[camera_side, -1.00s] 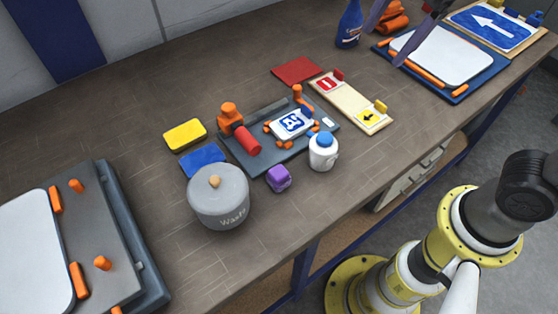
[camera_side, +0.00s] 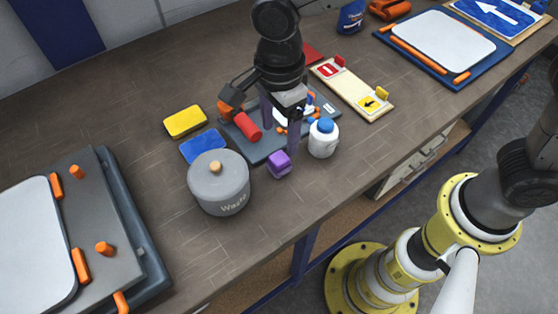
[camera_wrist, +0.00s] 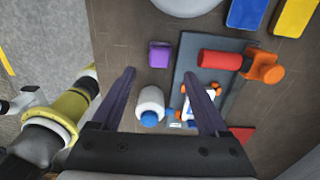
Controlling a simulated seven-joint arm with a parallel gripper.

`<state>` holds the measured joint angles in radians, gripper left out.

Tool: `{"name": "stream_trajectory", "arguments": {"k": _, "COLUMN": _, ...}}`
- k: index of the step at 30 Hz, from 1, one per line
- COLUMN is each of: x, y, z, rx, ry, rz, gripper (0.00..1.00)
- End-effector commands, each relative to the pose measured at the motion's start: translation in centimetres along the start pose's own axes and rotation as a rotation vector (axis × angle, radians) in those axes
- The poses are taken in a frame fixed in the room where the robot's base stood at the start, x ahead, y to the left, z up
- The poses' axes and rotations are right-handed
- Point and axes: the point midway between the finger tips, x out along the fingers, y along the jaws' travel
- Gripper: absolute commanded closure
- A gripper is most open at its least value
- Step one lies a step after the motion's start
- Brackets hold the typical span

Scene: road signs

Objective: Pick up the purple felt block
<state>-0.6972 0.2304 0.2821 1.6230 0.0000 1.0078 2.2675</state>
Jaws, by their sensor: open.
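The purple felt block (camera_side: 279,164) sits on the table in front of the dark fixture board, between the grey waste pot and the white bottle. My gripper (camera_side: 279,128) points down over the fixture board, and one finger appears just behind and beside the block in the side view. My gripper (camera_wrist: 162,102) is open with nothing between its fingers. Whether a finger touches the block cannot be told.
The lidded waste pot (camera_side: 219,183) stands left of the block and the white bottle (camera_side: 323,138) with a blue cap right of it. The fixture board (camera_side: 262,153) holds a red cylinder (camera_side: 247,132). Blue (camera_side: 203,146) and yellow (camera_side: 185,121) pads lie behind the pot.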

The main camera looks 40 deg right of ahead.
Motion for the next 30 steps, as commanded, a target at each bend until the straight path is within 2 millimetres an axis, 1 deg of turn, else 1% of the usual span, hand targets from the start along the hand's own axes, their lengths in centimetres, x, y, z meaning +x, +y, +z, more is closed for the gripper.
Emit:
{"name": "stream_trajectory", "arguments": {"k": 1, "x": 0.7, "y": 0.0, "z": 0.0, "rx": 0.0, "ry": 0.001, "rz": 0.001, "gripper": 0.22}}
{"name": "stream_trajectory", "arguments": {"k": 3, "x": 1.3, "y": 0.0, "z": 0.0, "rx": 0.0, "ry": 0.0, "rz": 0.0, "gripper": 0.22}}
{"name": "stream_trajectory", "arguments": {"k": 8, "x": 2.2, "y": 0.0, "z": 0.0, "rx": 0.0, "ry": 0.001, "rz": 0.001, "gripper": 0.22}}
{"name": "stream_trajectory", "arguments": {"k": 15, "x": 5.5, "y": 0.1, "z": 0.1, "rx": 0.0, "ry": 0.002, "rz": 0.002, "gripper": 0.22}}
{"name": "stream_trajectory", "arguments": {"k": 18, "x": 6.5, "y": 0.1, "z": 0.1, "rx": 0.0, "ry": 0.001, "rz": 0.001, "gripper": 0.22}}
{"name": "stream_trajectory", "arguments": {"k": 21, "x": 7.0, "y": 0.1, "z": 0.2, "rx": 0.0, "ry": -0.001, "rz": -0.001, "gripper": 0.22}}
{"name": "stream_trajectory", "arguments": {"k": 27, "x": 7.0, "y": 0.1, "z": 0.2, "rx": 0.0, "ry": -0.001, "rz": -0.001, "gripper": 0.22}}
{"name": "stream_trajectory", "arguments": {"k": 29, "x": 7.0, "y": 0.1, "z": 0.2, "rx": 0.0, "ry": -0.001, "rz": -0.001, "gripper": 0.31}}
{"name": "stream_trajectory", "arguments": {"k": 30, "x": 7.0, "y": 0.1, "z": 0.2, "rx": 0.0, "ry": -0.001, "rz": -0.001, "gripper": 0.39}}
